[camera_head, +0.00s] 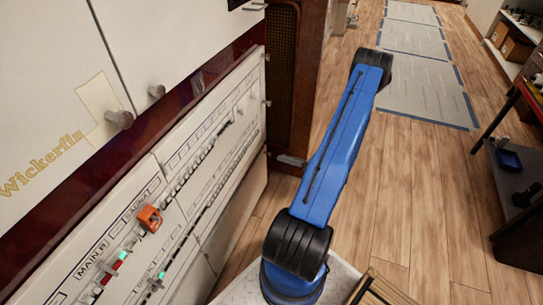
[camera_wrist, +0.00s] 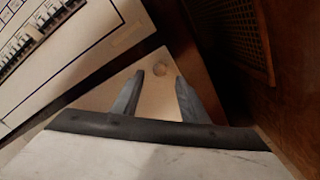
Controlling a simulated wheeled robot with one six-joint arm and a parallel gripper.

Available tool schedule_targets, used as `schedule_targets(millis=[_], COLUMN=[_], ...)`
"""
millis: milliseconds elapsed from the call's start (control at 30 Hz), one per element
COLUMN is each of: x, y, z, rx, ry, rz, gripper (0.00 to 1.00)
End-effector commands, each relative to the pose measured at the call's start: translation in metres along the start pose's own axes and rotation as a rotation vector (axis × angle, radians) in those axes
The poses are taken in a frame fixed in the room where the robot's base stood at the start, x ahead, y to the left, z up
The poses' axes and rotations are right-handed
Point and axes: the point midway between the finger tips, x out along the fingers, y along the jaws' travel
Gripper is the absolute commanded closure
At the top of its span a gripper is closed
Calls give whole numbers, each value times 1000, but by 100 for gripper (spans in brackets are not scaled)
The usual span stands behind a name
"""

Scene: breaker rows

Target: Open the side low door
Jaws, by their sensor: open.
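I cannot tell how far the tips are from the knob. The door looks shut. In the head view a pale panel (camera_head: 238,222) shows below the breaker rows; my gripper is not visible there.
The breaker panel (camera_head: 185,180) has rows of switches and an orange piece (camera_head: 150,218). Upper white doors (camera_head: 60,95) have round knobs. A dark wooden cabinet with a grille (camera_head: 284,70) stands close beside. Wooden floor (camera_head: 420,210) is clear; a bench (camera_head: 515,160) stands right.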

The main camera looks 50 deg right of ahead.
Motion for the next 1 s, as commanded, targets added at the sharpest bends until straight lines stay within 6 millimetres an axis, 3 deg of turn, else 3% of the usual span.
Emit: schedule_targets(millis=[433, 933, 1000], x=[60, 72, 72], y=[0, 0, 0], z=[0, 0, 0], rx=[0, 0, 0], ry=[2, 0, 0], rz=[2, 0, 0], gripper=[60, 60, 74])
